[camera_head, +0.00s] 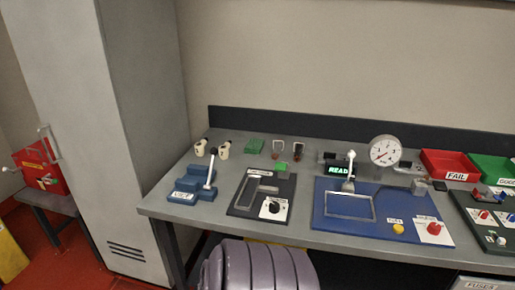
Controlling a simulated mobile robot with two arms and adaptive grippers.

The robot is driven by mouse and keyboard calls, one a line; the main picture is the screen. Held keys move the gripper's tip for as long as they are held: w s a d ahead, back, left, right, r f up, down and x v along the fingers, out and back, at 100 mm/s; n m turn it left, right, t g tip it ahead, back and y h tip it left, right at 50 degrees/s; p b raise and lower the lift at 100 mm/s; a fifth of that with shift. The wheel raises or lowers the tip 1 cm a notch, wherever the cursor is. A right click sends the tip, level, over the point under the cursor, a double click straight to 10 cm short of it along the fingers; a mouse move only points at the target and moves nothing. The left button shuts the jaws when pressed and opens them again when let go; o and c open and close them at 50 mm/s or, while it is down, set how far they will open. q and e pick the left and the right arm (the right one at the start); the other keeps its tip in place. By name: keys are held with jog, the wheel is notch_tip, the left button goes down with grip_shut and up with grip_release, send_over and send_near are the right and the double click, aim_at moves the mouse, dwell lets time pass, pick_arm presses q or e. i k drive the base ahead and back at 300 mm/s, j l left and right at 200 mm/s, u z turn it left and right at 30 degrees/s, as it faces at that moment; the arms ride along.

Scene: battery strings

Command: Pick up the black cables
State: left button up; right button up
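I cannot make out any black cables in the head view. Neither of my grippers is in this view. The grey workbench (155,204) carries several devices. A blue panel (365,231) with a lever, a yellow button and a red knob lies in the middle.
A tall grey cabinet (145,100) stands left of the bench. A red box (42,169) sits on a low stand at far left. A dial gauge (385,150), a red FAIL tray (448,165) and a green tray (490,168) are along the back right.

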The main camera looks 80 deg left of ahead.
aim_at(298, 150)
jog(key=u, duration=2.5)
jog(key=i+l, duration=0.15)
jog(key=l, duration=0.2)
jog(key=i+l+u, duration=0.1)
jog(key=l, duration=0.25)
jog(key=i+l, duration=0.25)
jog(key=l, duration=0.15)
jog(key=u, duration=0.05)
